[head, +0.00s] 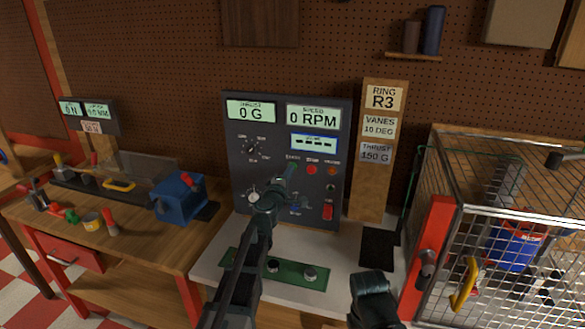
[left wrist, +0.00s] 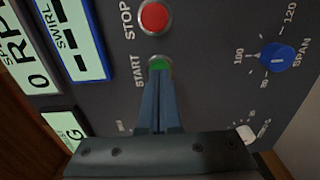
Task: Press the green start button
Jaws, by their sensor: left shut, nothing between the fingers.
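The green start button (left wrist: 160,64) shows in the left wrist view, beside the START label on a dark control panel (head: 240,167). My left gripper (head: 291,169) is shut and empty, with its fingers pointing at the panel. In the left wrist view the closed fingertips (left wrist: 158,74) overlap the button's lower edge. I cannot tell whether they touch it or stop just short. In the head view the gripper hides the button. My right gripper's fingers do not show.
The red stop button (left wrist: 153,17) sits right beside the start button. A blue span knob (left wrist: 277,56) is further right. The panel's displays read 0 G (head: 250,111) and 0 RPM (head: 312,117). A wire cage (head: 500,225) stands on the right and a wooden workbench (head: 135,245) on the left.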

